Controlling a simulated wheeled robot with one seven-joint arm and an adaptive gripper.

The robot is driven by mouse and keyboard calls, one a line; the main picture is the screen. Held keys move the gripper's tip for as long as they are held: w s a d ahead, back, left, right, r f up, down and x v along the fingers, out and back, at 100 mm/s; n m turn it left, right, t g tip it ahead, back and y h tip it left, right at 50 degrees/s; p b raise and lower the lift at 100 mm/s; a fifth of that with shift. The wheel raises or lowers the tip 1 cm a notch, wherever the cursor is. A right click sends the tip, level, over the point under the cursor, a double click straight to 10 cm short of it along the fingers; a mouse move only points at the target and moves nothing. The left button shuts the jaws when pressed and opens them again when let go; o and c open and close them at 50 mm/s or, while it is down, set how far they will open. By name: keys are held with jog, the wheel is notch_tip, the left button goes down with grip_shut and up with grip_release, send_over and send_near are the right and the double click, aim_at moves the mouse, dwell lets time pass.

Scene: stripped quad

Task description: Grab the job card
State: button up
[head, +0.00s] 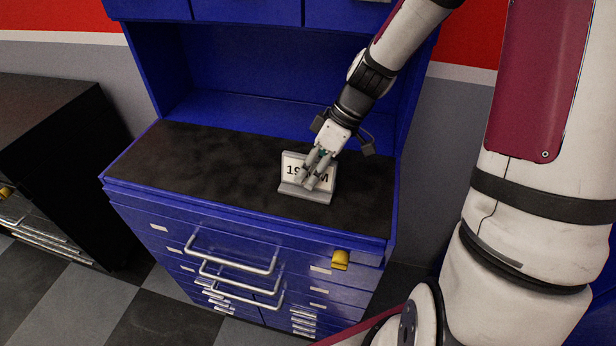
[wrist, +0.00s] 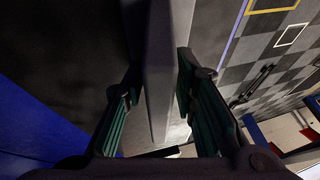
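The job card (head: 292,165), a pale card with dark print, stands tilted back in a grey holder (head: 304,193) on the dark bench top. My gripper (head: 316,178) is over it from above, and its fingers cover the middle of the print in the head view. In the wrist view a grey upright plate (wrist: 161,75), seen edge-on, runs between the green-padded fingers of my gripper (wrist: 156,98). A gap shows between the left finger and the plate. The right finger is very close to it; I cannot tell whether they touch. The gripper looks open around it.
The dark bench top (head: 205,165) is clear to the left of the holder. A blue cabinet back and upper unit (head: 255,70) stand close behind. Drawers with metal handles are below, with a yellow item (head: 340,259) on the front. A black cabinet (head: 50,135) stands at the left.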

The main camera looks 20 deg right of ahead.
grip_shut()
jog(key=shift+r, duration=0.1)
